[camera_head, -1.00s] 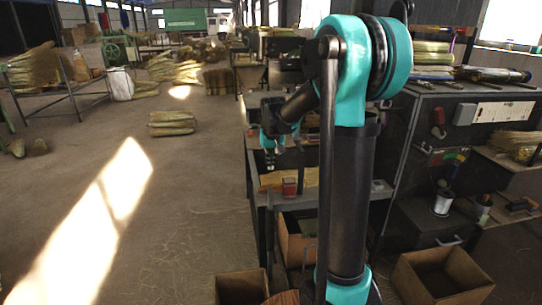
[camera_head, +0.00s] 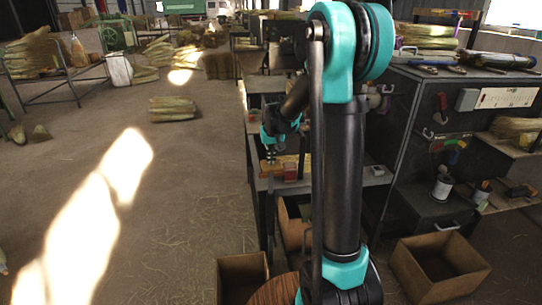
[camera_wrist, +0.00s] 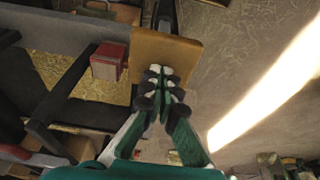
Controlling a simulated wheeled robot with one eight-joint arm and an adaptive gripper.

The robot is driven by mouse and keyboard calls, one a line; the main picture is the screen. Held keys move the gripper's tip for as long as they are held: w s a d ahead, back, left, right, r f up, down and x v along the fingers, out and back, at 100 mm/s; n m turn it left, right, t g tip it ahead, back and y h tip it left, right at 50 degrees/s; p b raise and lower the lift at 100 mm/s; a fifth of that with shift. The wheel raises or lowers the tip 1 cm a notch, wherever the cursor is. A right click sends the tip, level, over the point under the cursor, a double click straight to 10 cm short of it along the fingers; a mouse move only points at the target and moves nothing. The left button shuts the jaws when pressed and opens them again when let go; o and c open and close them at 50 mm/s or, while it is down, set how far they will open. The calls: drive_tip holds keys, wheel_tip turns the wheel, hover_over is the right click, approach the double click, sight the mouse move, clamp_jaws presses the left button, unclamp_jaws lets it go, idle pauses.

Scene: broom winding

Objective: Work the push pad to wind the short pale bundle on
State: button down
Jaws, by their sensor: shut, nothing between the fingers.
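My gripper (camera_wrist: 163,78) is shut and empty in the wrist view. Its fingertips overlap the near edge of a flat tan board (camera_wrist: 165,50), which looks like the push pad; I cannot tell whether they touch it. A red block (camera_wrist: 110,62) sits just left of the board. Pale straw (camera_wrist: 75,78) lies in the bench bay further left, perhaps the short pale bundle. In the head view my gripper (camera_head: 270,160) hangs at the bench's left end, close to the red block (camera_head: 290,172). My arm hides part of the bench there.
Open cartons (camera_head: 242,278) (camera_head: 440,265) stand on the floor in front. A dark cabinet (camera_head: 420,110) with hung tools is on the right. A straw bundle (camera_head: 172,109) lies on the open floor at left, which is otherwise largely clear.

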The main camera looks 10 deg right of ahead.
drive_tip(key=s+x, duration=0.1)
drive_tip(key=x, duration=0.6)
drive_tip(key=shift+s+f, duration=0.4)
idle(1.2)
drive_tip(key=shift+r, duration=0.1)
drive_tip(key=v, duration=0.3)
drive_tip(key=w+v, duration=0.1)
drive_tip(key=v, duration=0.2)
drive_tip(key=w+v, duration=0.1)
drive_tip(key=v, duration=0.2)
drive_tip(key=shift+w+r, duration=0.15)
drive_tip(key=shift+r, duration=0.2)
drive_tip(key=shift+f, duration=0.15)
